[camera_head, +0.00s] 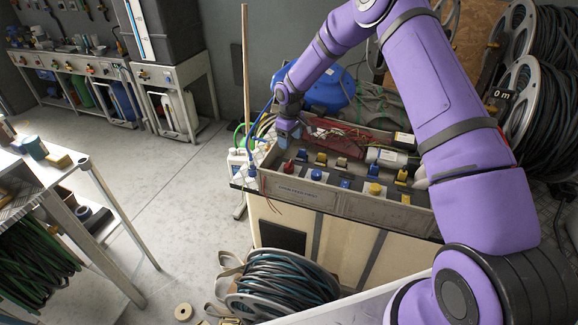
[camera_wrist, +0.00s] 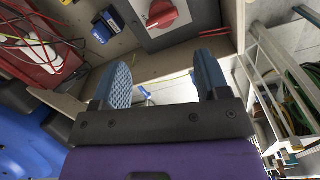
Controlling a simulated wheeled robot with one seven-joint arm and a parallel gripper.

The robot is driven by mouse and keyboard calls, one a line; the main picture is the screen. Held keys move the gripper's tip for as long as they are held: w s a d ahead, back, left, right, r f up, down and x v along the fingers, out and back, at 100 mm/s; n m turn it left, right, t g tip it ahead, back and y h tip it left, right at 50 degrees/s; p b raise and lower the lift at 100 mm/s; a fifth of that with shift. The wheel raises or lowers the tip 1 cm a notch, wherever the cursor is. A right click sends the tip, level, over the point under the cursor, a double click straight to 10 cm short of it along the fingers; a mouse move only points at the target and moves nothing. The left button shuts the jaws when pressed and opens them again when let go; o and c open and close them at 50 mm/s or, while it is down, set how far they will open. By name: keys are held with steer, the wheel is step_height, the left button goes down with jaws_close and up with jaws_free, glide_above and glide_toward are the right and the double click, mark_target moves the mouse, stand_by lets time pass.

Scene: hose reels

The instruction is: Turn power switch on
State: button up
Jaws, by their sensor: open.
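A red rotary switch knob (camera_wrist: 162,14) sits on a grey plate (camera_wrist: 168,32) at the top of the wrist view. In the head view a red knob (camera_head: 289,167) stands at the left end of the workbench panel. I cannot tell whether the switch is on or off. My gripper (camera_wrist: 163,75) is open, its two blue pads apart with nothing held between them. The knob appears beyond the fingertips, with a gap to them. In the head view my gripper (camera_head: 289,129) hangs above the bench's left end, near the red knob, partly hidden by my wrist.
Yellow and blue knobs line the bench's panel (camera_head: 310,197). A red tray (camera_head: 345,137) with wires and a blue drum (camera_head: 328,90) lie behind. Hose reels (camera_head: 283,278) crowd the front and right.

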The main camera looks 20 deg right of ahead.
mark_target(289, 163)
step_height(289, 163, down, 2)
steer(key=shift+w+a+f, duration=0.1)
steer(key=shift+w+a, duration=0.05)
step_height(289, 163, down, 11)
steer(key=shift+r, duration=0.1)
steer(key=shift+c, duration=0.3)
steer(key=c, duration=0.6)
